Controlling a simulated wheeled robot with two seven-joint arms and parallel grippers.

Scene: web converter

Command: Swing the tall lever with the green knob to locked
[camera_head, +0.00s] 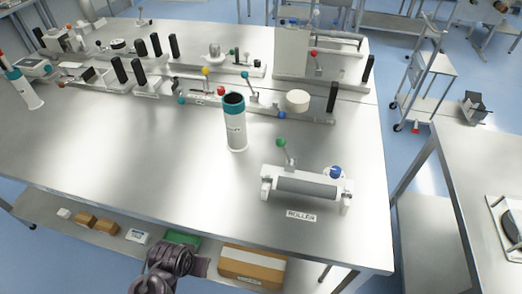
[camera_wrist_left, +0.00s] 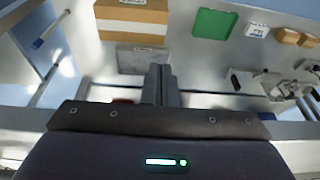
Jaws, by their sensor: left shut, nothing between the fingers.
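The lever with the green knob (camera_head: 281,142) rises from the back left of the roller unit (camera_head: 306,187) in the head view. Its grey shaft leans a little to the left, and its foot is partly hidden behind the roller. No locked mark is readable. My left arm shows at the bottom of the head view, in front of the table and well away from the lever. In the left wrist view my left gripper (camera_wrist_left: 161,84) is shut and empty, pointing toward the lower shelf. The lever is not in that view. My right gripper is in neither view.
A blue knob (camera_head: 336,172) sits at the roller's right. A white bottle with a teal top (camera_head: 236,128) stands behind and left of the lever. Other levers with teal, red and yellow knobs stand farther back. The table's front left is clear. A cardboard box (camera_head: 252,265) is on the shelf below.

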